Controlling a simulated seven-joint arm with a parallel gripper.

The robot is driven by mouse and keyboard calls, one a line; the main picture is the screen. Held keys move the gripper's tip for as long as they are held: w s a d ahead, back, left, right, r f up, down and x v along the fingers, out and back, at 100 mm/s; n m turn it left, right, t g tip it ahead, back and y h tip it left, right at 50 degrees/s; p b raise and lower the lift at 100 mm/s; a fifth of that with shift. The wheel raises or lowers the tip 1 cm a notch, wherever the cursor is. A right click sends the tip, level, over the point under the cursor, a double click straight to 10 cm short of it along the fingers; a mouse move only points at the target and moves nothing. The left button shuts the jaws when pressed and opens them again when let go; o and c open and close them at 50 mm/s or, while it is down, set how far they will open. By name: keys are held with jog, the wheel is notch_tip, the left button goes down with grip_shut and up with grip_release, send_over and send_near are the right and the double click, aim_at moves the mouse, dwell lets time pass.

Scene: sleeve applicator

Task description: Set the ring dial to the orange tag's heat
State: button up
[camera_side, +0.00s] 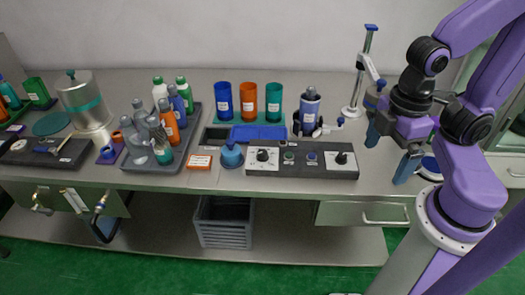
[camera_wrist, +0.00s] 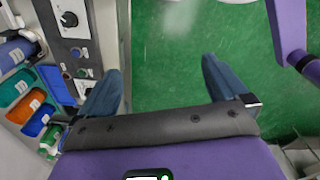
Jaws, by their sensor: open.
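A dark control panel (camera_side: 301,170) lies along the front of the bench. It carries a black knob on a white plate at its left end, the left knob (camera_side: 263,155), and another at its right end, the right knob (camera_side: 341,158). I cannot tell which is the ring dial, and the scale marks are too small to read. A green and a blue button sit between them. An orange tag (camera_side: 199,161) with a white label lies left of the panel; its writing is unreadable. My gripper (camera_side: 389,151) is open and empty, right of the panel. The wrist view shows its spread fingers (camera_wrist: 160,72) over green floor.
Blue, orange and teal labelled cups (camera_side: 247,102) stand behind the panel. A blue squat bottle (camera_side: 231,154) is beside the tag. A grey tray (camera_side: 150,165) holds several bottles. A stand (camera_side: 357,95) rises behind my gripper.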

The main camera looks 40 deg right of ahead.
jog(key=shift+w+a, duration=0.1)
jog(key=shift+w, duration=0.05)
jog(key=c, duration=0.7)
jog(key=n, duration=0.9)
send_over(263, 151)
notch_tip(263, 151, down, 3)
jog(key=shift+c, duration=0.2)
notch_tip(263, 151, down, 17)
jog(key=shift+a, duration=0.1)
jog(key=c, duration=1)
